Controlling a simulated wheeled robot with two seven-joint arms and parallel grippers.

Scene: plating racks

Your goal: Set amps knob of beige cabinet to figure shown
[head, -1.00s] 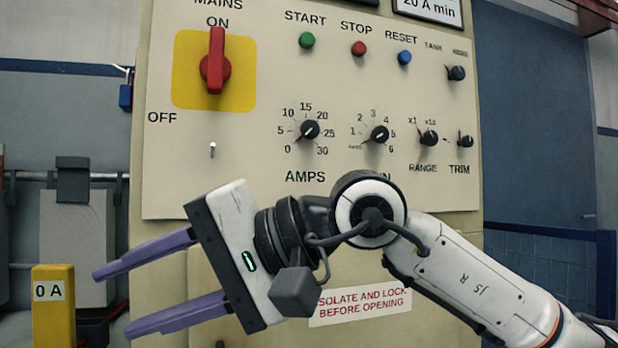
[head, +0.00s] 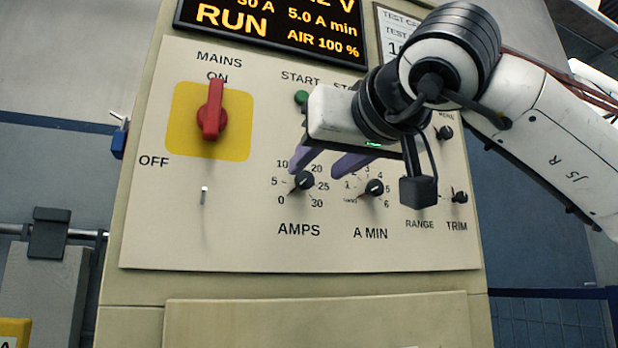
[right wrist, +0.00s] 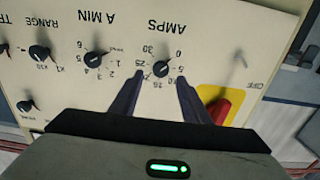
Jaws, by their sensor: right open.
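The beige cabinet (head: 240,285) fills the middle of the head view. Its AMPS knob (head: 304,180) is black, on a dial from 0 to 30; its pointer seems to lie lower left, near 0. My right gripper (head: 314,173) is open and empty, its purple fingers in front of the panel by the AMPS dial. In the upside-down right wrist view the AMPS knob (right wrist: 160,68) shows just beyond and between the fingertips (right wrist: 156,80); I see no contact. A display (head: 275,27) reads RUN, 5.0 A min and AIR 100 %; its top is cut off. My left gripper is out of view.
The A MIN knob (head: 374,187) sits close right of AMPS, near a finger. The red MAINS switch (head: 211,112) stands out at left, at ON. RANGE (head: 418,196) and TRIM (head: 460,197) knobs are further right. A test card (head: 390,30) is partly hidden by my arm.

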